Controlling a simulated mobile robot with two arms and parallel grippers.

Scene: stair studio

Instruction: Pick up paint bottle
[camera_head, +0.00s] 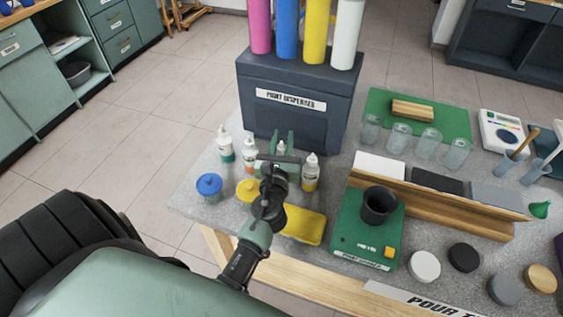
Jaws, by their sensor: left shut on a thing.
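Several small white-capped paint bottles stand in a row on the grey speckled table in front of the paint dispenser. One with teal paint (226,144) is at the left, one with orange paint (250,155) is beside it, and one with yellow-orange paint (310,174) is at the right. My left gripper (282,145) reaches in from the front and is shut on another paint bottle (281,150) in the row. Only the upper part of that bottle shows between the fingers; the rest is hidden by my gripper. My right gripper is not in view.
The dark paint dispenser (295,107) with coloured tubes stands close behind the bottles. A blue-lidded jar (209,186) and a yellow tray (304,228) flank my left arm. A green paint mixer with a black cup (380,205) and a wooden rack (440,205) stand to the right.

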